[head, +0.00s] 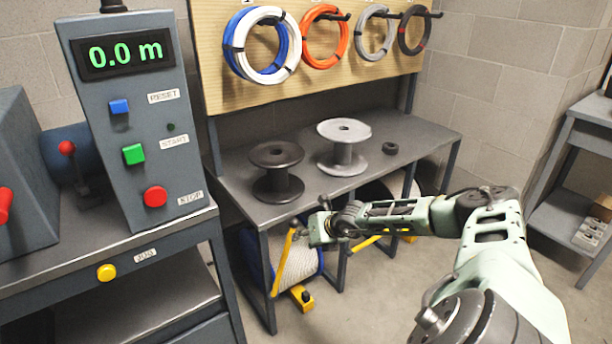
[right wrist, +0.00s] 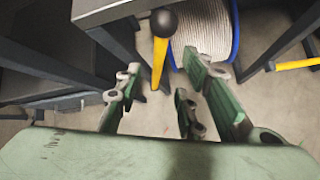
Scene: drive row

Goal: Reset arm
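My right arm comes in from the right in the head view. Its gripper (head: 317,222) hangs low in front of the steel bench, close to a yellow lever (head: 284,262) with a dark knob. In the right wrist view the fingers of my right gripper (right wrist: 160,76) are spread apart with nothing held. The yellow lever (right wrist: 159,62) and its black knob (right wrist: 163,22) show beyond and between them; I cannot tell the exact gap. My left gripper is not in view. A control box (head: 133,160) reads 0.0 m, with blue RESET (head: 119,106), green START and red STOP buttons.
The steel bench (head: 415,133) carries a black spool (head: 277,170) and a grey spool (head: 343,146). A rope drum (head: 298,262) stands beneath it. Cable coils hang on the board behind. A yellow JOG button (head: 106,272) is at left. Some floor is clear in front.

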